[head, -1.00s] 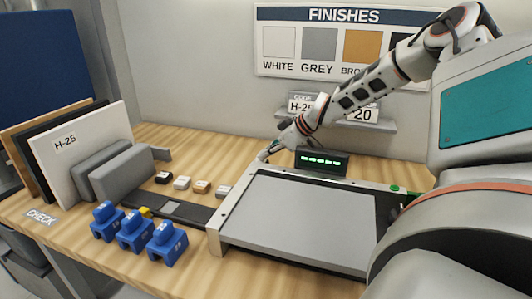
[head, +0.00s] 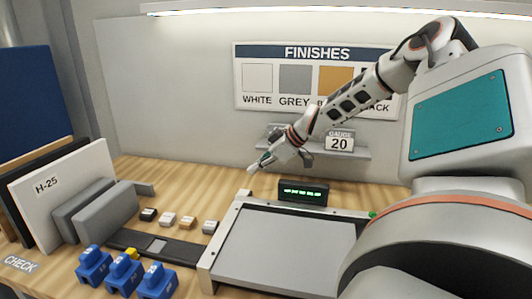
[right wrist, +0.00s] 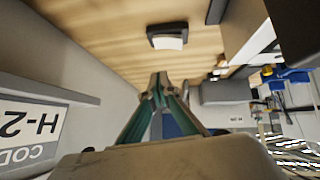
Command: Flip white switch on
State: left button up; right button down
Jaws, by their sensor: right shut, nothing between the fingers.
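In the head view a row of small switches stands on the bench: a black one (head: 149,214), a pale one (head: 168,219), a tan one (head: 187,222) and another pale one (head: 210,227). I cannot tell for sure which pale one is the white switch. My right gripper (head: 252,168) is shut and empty, above the bench, up and to the right of the row, touching nothing. My left gripper is not in view.
A grey panel in a pale frame (head: 205,262) lies right of the switches, with a lit green display (head: 303,191) behind it. Blue blocks (head: 125,273) stand in front of the row.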

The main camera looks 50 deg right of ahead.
jog(key=d+v, duration=0.1)
jog(key=v, duration=0.5)
jog(key=shift+w+d, duration=0.1)
jog(key=shift+d, duration=0.05)
dwell(0.4)
